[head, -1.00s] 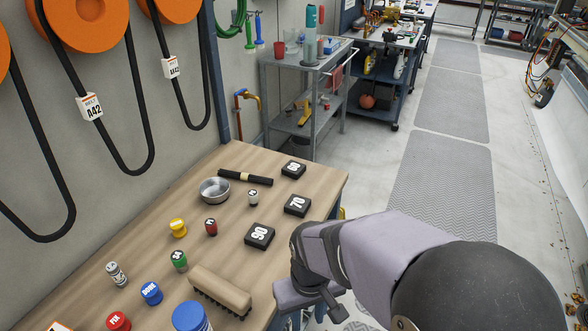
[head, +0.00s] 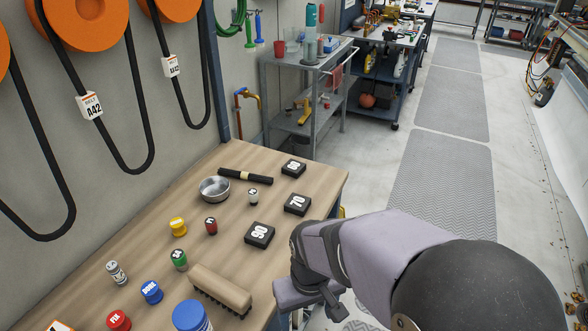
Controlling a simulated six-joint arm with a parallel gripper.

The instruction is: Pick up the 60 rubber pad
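Three black rubber pads with white numbers lie on the wooden bench at its right side. The farthest pad (head: 293,168) has a small number that looks like 60, though it is hard to read. The 70 pad (head: 297,204) lies nearer, and the 90 pad (head: 259,235) lies nearer still and to the left. My gripper (head: 318,296) is beside the bench's right edge, lower right of the 90 pad and apart from all three pads. My arm hides part of it, and its finger gap does not show clearly.
The wooden bench (head: 140,235) also holds a metal dish (head: 214,189), a dark rod with a yellow band (head: 246,176), a brush (head: 221,290), a blue-lidded jar (head: 190,317) and several small coloured pots and weights. A grey cart (head: 305,65) stands beyond the bench.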

